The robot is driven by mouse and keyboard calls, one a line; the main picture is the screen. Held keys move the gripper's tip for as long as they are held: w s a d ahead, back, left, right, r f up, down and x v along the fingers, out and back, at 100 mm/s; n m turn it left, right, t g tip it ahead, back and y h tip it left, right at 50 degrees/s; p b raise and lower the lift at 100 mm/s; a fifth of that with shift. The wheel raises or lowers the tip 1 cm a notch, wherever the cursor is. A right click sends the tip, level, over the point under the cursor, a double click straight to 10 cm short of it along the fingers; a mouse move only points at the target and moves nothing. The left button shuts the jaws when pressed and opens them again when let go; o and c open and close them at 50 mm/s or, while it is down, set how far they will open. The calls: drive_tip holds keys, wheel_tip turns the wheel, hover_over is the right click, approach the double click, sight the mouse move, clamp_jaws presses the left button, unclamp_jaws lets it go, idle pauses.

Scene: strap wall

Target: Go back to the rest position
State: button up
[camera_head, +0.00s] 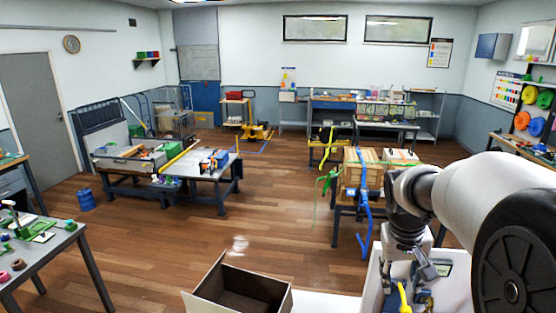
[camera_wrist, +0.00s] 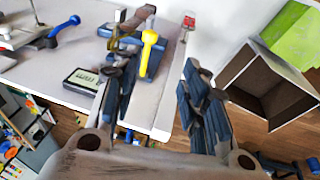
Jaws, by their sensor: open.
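My gripper (camera_head: 408,276) hangs at the lower right of the head view, at the end of my white and grey arm. In the wrist view my gripper (camera_wrist: 162,72) shows two dark, spread fingers with nothing clearly held between them. A yellow handle (camera_wrist: 149,48) on a dark blue base appears beyond the left finger, on a pale work surface (camera_wrist: 45,62). Whether the finger touches it is unclear. The yellow piece (camera_head: 404,297) also shows below the gripper in the head view.
An open brown box (camera_head: 240,288) stands left of the gripper, also at the right of the wrist view (camera_wrist: 272,85). A small labelled block (camera_wrist: 82,80) and a blue-handled tool (camera_wrist: 66,26) lie on the surface. A strapped crate (camera_head: 362,170) stands behind; open wooden floor (camera_head: 270,215) lies left.

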drive_tip(key=s+a+f+n+t+y+b, duration=0.1)
drive_tip(key=s+a+f+b, duration=0.7)
drive_tip(key=s+f+b, duration=0.3)
drive_tip(key=s+a+f+n+t+y+b, duration=0.1)
drive_tip(key=s+a+f+t+b, duration=0.1)
drive_tip(key=s+a+f+b, duration=0.6)
drive_tip(key=s+f+b, duration=0.3)
drive_tip(key=b, duration=0.1)
drive_tip(key=shift+s+f+n+y, duration=0.15)
drive_tip(key=shift+s+n+y, duration=0.15)
